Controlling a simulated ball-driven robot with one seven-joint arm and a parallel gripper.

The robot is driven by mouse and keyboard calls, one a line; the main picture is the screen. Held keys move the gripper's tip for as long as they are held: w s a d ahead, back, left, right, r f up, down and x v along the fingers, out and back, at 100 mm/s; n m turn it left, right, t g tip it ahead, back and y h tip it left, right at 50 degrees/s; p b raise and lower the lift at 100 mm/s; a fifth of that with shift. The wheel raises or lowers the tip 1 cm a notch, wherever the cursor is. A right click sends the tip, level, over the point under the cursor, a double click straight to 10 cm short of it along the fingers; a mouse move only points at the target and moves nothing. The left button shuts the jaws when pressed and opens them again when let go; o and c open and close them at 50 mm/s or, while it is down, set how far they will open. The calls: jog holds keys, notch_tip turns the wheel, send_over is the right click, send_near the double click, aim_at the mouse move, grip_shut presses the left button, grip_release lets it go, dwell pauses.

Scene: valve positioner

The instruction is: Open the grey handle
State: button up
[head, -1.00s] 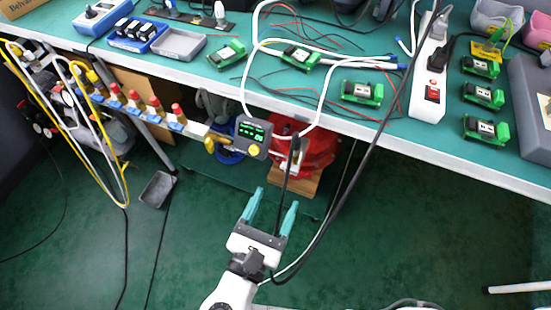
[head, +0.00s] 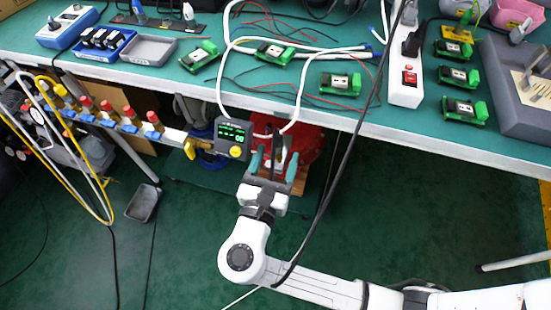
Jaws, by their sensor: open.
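The valve positioner (head: 232,138), a dark box with a lit green display and a yellow knob, sits just below the bench's front edge. What looks like the grey handle (head: 277,147) stands to its right, in front of a red object (head: 307,145). My gripper (head: 273,161) is open, with its two teal fingers pointing up the picture. In the picture the handle lies between the fingertips; I cannot tell whether they touch it. The handle's lower part is hidden by my gripper and a dark cable.
The green bench (head: 210,82) overhangs the handle, with green circuit modules and a power strip (head: 405,80) on it. White tubes loop down near the handle. A row of red-capped valves (head: 108,112) runs left of the positioner.

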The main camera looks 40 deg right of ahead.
jog(key=shift+c, duration=0.4)
jog(key=c, duration=1)
jog(key=shift+m+p, duration=0.35)
jog(key=shift+m, duration=0.45)
jog(key=o, duration=1.1)
jog(key=shift+a, duration=0.1)
jog(key=p+v, duration=0.1)
jog(key=v, duration=0.9)
jog(key=shift+s+a, duration=0.25)
